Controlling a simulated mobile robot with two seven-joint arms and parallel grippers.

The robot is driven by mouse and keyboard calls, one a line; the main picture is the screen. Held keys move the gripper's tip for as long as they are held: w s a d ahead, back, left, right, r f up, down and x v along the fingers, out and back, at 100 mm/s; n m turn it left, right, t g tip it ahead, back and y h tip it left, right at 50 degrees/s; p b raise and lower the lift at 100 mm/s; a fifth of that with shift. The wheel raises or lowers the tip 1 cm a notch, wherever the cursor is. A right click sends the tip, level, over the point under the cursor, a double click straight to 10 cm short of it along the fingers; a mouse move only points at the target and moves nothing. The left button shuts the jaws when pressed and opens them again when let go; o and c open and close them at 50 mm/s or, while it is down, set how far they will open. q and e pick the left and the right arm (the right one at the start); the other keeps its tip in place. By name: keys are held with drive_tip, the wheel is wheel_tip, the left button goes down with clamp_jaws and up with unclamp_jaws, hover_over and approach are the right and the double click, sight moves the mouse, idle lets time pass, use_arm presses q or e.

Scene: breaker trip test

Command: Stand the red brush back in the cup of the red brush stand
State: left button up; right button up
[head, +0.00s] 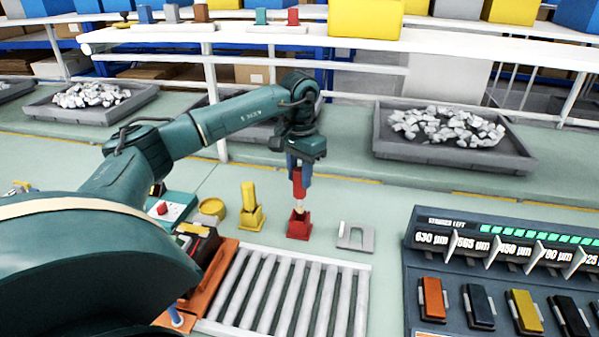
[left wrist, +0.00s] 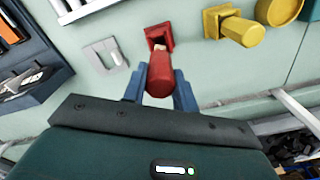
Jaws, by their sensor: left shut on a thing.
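The red brush (head: 299,183) is upright in my left gripper (head: 299,165), whose blue fingers are shut on its handle. The red brush stand (head: 299,225) is directly below, and the brush's pale lower end meets its cup opening. In the left wrist view, the red brush (left wrist: 160,78) is between the fingers of my left gripper (left wrist: 160,88). Its lower end overlaps the opening of the red brush stand (left wrist: 158,35); how deep it sits is hard to tell. My right gripper is not in view.
A yellow brush stand (head: 250,217) with a yellow brush and a round yellow container (head: 212,209) stand to the left. A grey notched plate (head: 356,237) lies to the right. A roller rack (head: 285,290) is in front. A labelled panel (head: 500,270) fills the right front.

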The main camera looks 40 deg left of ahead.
sight(299, 194)
use_arm(q)
drive_tip(key=shift+f+b, duration=0.45)
drive_tip(key=shift+f, duration=0.25)
drive_tip(key=shift+f, duration=0.4)
drive_tip(key=shift+f+b, duration=0.1)
drive_tip(key=shift+b, duration=0.2)
drive_tip(key=shift+f, duration=0.45)
drive_tip(key=shift+f+b, duration=1.2)
drive_tip(key=shift+f, duration=0.25)
drive_tip(key=o, duration=1.1)
drive_tip(key=shift+c, duration=0.2)
